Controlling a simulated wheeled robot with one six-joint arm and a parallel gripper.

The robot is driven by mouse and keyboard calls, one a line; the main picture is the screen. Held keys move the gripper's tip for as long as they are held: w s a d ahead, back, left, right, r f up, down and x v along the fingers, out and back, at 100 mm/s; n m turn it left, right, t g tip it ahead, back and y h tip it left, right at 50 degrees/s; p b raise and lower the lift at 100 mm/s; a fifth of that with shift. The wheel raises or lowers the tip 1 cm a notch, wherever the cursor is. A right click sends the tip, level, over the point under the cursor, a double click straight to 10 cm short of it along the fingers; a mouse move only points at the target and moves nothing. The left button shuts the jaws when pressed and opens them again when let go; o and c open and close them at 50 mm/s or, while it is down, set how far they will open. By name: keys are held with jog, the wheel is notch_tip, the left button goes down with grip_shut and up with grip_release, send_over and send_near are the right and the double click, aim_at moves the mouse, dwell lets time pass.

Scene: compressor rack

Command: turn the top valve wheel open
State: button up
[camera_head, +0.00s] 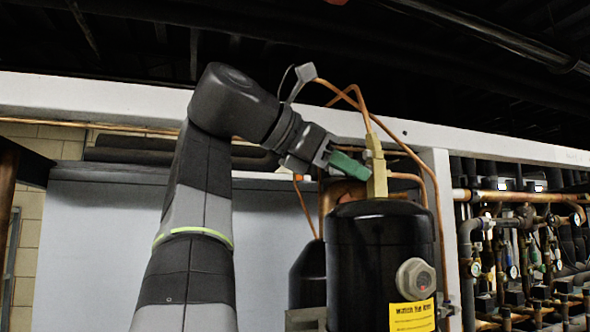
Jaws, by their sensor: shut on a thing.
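A brass valve (376,166) stands upright on top of a black cylinder (378,262), with copper tubing rising from it. My gripper (360,171) reaches in from the upper left. The gripper is shut at the valve. The wheel itself cannot be made out separately; the green part and the gripper hide where they meet, so how far it is turned cannot be told.
Copper tubes (428,187) loop over and beside the valve, close to my gripper. A white frame beam (80,98) runs behind my arm, and a white post (442,215) stands right of the cylinder. Pipes with gauges (512,272) fill the far right.

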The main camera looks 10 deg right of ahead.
jog(key=n+g, duration=0.3)
jog(key=n, duration=0.1)
jog(key=shift+w, duration=0.15)
dwell(0.6)
jog(key=o, duration=1)
jog(key=shift+c, duration=0.2)
